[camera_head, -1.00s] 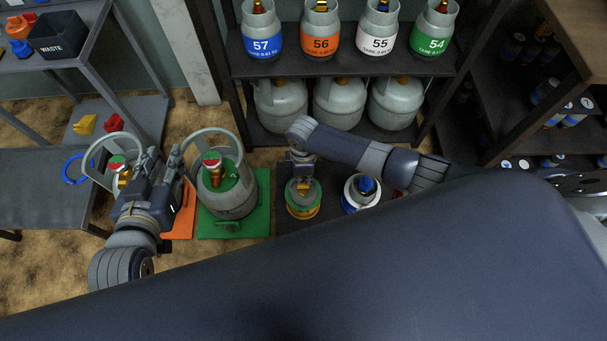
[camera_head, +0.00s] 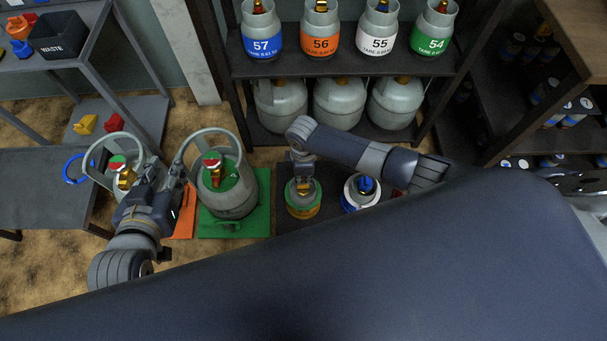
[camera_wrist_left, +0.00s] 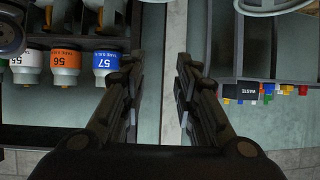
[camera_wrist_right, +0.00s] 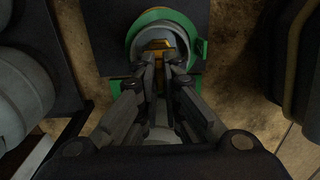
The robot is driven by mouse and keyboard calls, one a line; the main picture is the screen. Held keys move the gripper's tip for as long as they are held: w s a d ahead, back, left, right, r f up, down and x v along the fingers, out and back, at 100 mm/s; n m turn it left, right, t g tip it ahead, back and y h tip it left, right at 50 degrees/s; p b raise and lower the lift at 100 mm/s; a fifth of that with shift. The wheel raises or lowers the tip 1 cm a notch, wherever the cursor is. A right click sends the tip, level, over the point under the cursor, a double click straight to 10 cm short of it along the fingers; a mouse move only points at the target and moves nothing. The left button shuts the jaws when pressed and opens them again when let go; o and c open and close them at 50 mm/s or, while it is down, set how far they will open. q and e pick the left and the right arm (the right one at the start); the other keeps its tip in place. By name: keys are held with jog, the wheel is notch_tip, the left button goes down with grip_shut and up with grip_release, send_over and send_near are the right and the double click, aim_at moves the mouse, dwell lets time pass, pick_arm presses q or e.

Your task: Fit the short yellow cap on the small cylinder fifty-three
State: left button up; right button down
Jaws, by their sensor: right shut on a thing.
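My right gripper (camera_head: 303,172) points down over a small grey cylinder (camera_head: 303,200) with a green collar on a dark mat. It is shut on a yellow-gold piece (camera_wrist_right: 158,44) at the cylinder's top. I cannot tell whether this is the short yellow cap or the brass valve, nor whether it is seated; the fingers hide part of it. No number is readable on this cylinder. My left gripper (camera_head: 160,172) is open and empty near the two large handled cylinders; its fingers are apart in the left wrist view (camera_wrist_left: 160,70). A yellow piece (camera_head: 85,124) lies on the left shelf.
A large cylinder (camera_head: 228,200) stands on a green mat (camera_head: 258,220), another (camera_head: 98,158) left of it. A white-collared cylinder with a blue top (camera_head: 361,192) stands right of my right gripper. A rack (camera_head: 345,60) holds numbered cylinders behind. A black waste bin (camera_head: 57,36) is upper left.

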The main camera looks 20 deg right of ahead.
pick_arm(q)
jog(key=shift+s+a+f+g, duration=0.35)
jog(key=shift+s+f+g, duration=0.4)
jog(key=shift+f, duration=0.1)
jog(key=shift+w+d+r+t, duration=0.35)
jog(key=shift+w+r+t, duration=0.1)
jog(key=shift+r+t, duration=0.1)
pick_arm(e)
jog(key=shift+f, duration=0.25)
jog(key=shift+f+b, duration=0.3)
jog(key=shift+f, duration=0.3)
pick_arm(q)
jog(key=r, duration=0.1)
jog(key=w+r+t, duration=0.1)
jog(key=w+d+r+t, duration=0.1)
jog(key=shift+w+r+h, duration=0.25)
jog(key=shift+r+h, duration=0.05)
dwell(0.5)
jog(key=shift+w+d+r+t, duration=0.1)
jog(key=shift+w+r+t, duration=0.1)
jog(key=shift+r+t, duration=0.3)
pick_arm(e)
jog(key=shift+f, duration=0.25)
pick_arm(q)
jog(key=shift+w+d+r+t+h+b, duration=0.15)
jog(key=shift+w+r+t+h+b, duration=0.15)
jog(key=shift+r, duration=0.35)
pick_arm(e)
jog(key=shift+f, duration=0.15)
